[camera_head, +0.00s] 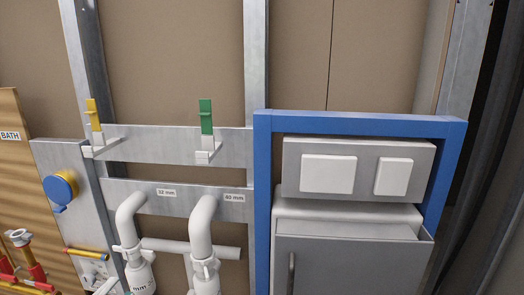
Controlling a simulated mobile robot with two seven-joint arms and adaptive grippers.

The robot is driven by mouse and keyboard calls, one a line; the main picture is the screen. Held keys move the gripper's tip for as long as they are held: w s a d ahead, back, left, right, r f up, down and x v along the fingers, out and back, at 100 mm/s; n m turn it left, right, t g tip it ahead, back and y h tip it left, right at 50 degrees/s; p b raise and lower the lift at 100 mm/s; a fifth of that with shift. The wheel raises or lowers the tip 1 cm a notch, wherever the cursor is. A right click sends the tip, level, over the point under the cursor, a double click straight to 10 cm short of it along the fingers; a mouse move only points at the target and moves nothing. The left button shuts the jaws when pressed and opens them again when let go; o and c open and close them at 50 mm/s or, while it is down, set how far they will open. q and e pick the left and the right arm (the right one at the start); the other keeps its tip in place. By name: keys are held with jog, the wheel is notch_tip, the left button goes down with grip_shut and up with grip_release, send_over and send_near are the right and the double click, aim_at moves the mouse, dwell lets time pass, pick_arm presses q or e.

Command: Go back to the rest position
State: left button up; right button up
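Neither of my grippers shows in the head view. A yellow clip (94,114) and a green clip (206,117) stand upright on small brackets on a grey metal crossbar (160,146). Below them, two white bent pipes (128,218) and (203,225) run down from a second plate with labels reading 32 mm and 40 or 63 mm, too small to be sure. A blue-framed unit (262,190) with a grey box and two white push plates (328,174) stands at the right.
A blue round cap (60,188) sits on a grey panel at the left, beside a wooden board with a BATH label (11,135). Red and yellow pipework (35,270) is at the lower left. Metal studs (256,60) frame the brown wall panels.

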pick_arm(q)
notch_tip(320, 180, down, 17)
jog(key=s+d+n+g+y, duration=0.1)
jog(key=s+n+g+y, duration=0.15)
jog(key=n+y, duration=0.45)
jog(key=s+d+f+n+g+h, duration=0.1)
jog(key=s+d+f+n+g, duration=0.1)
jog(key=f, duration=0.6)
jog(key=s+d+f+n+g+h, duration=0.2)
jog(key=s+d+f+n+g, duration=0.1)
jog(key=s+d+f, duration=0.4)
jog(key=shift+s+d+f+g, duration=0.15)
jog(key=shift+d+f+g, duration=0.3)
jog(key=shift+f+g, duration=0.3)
